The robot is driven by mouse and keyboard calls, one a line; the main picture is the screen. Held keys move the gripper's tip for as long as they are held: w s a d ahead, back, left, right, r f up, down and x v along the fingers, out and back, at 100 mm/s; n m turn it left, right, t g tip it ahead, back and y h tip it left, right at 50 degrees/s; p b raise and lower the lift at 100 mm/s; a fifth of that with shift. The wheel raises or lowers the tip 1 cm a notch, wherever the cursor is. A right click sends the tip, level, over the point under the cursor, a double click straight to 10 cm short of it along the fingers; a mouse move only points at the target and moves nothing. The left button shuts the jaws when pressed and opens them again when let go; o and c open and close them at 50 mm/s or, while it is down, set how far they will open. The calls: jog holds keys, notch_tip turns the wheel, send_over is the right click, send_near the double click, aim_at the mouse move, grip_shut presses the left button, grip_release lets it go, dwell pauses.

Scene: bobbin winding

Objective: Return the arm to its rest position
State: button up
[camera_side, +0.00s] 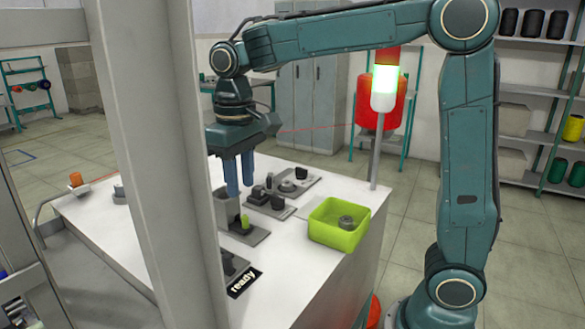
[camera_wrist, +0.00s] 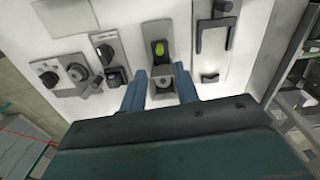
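My gripper (camera_side: 240,188) hangs over the white worktable (camera_side: 300,267) with its two blue fingers pointing down. The fingers are apart and nothing shows between them, so it is open and empty. In the wrist view my gripper (camera_wrist: 160,69) has its fingers on either side of a grey fixture (camera_wrist: 163,66), seen from above. A small green piece (camera_side: 245,222) sits on that fixture; it also shows in the wrist view (camera_wrist: 159,48). The fingertips appear above the table fixtures; the exact clearance is hard to tell.
A yellow-green bin (camera_side: 330,236) with a grey round part inside stands at the table's right edge. A signal tower (camera_side: 383,90) with a lit green section rises behind it. Several dark fixtures (camera_side: 270,199) cover the middle. A grey post (camera_side: 160,150) blocks part of the side view.

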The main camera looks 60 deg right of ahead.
jog(key=shift+s+d+f+t, duration=0.3)
jog(key=shift+s+d+t, duration=0.55)
jog(key=shift+s, duration=2.4)
jog(key=shift+s+d+f+t, duration=0.35)
jog(key=shift+s+d+t, duration=0.45)
jog(key=shift+s, duration=2.4)
jog(key=shift+s+d+f+t, duration=0.4)
jog(key=shift+s+t, duration=0.75)
jog(key=shift+s, duration=2.1)
